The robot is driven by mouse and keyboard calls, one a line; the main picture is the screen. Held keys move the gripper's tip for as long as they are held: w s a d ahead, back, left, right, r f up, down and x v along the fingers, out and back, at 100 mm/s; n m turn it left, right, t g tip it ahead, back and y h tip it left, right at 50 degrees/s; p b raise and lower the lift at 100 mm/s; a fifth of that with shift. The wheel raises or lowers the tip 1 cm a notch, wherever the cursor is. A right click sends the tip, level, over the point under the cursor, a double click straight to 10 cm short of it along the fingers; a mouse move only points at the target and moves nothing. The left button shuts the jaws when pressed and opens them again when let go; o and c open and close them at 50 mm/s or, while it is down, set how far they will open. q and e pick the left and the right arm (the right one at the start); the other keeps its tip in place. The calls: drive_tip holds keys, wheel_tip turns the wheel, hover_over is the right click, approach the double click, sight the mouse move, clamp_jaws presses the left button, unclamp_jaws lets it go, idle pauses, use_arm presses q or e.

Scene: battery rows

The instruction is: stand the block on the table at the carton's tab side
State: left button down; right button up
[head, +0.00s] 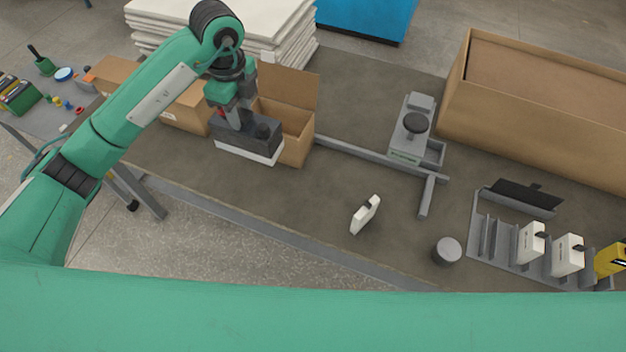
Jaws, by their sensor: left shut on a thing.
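My left gripper (238,119) points down at the front left of the open carton (298,120). It is shut on a dark grey block with a white lower edge (248,148). The block is level, in front of the carton and overlapping its left part in the picture. I cannot tell whether its bottom touches the table (240,187). The gripper's fingertips are mostly hidden by the block and the wrist. The carton's flap (290,84) stands up at its back. My right gripper is not in view.
A grey rail (370,157) runs right from the carton to a grey device (410,130). A small white piece (365,214) and a grey cylinder (447,251) are on the table. A rack (500,250) holds white packs at right. A big cardboard box (540,120) stands behind.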

use_arm(q)
drive_tip(key=shift+s, duration=0.2)
wheel_tip(320, 180, down, 20)
drive_tip(key=p, duration=0.3)
drive_tip(key=shift+r+p, duration=0.15)
drive_tip(key=shift+p, duration=0.2)
drive_tip(key=c, duration=1)
unclamp_jaws()
drive_tip(key=shift+f, duration=0.2)
drive_tip(key=shift+s, duration=0.1)
